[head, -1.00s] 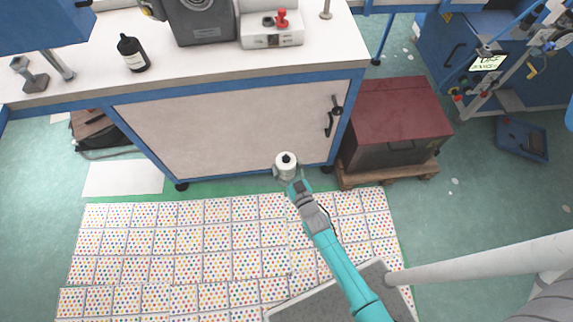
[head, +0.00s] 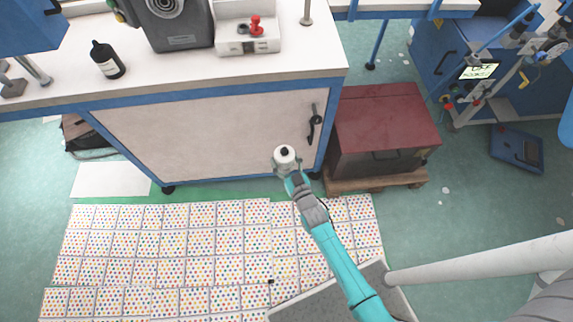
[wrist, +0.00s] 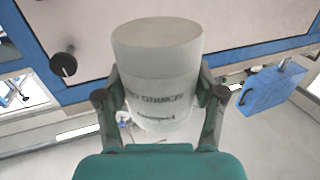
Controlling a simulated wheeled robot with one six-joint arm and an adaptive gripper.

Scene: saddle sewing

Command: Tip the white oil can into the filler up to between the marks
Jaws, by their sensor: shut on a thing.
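The white oil can (head: 285,155), with a black cap, is upright in my gripper (head: 287,170), in front of the bench and above the floor. In the wrist view my gripper (wrist: 157,92) has one finger on each side of the can (wrist: 155,45), shut on its printed body. I cannot surely pick out the filler. On the bench, a white unit (head: 247,40) bears a red knob (head: 256,25) and a small dark round part beside it. The marks are too small to see.
A black bottle (head: 108,62) stands on the bench top (head: 165,70) at left, beside a grey machine (head: 178,22). A dark red chest (head: 385,120) on a pallet stands right of the bench. Dotted mats (head: 160,245) cover the floor in front.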

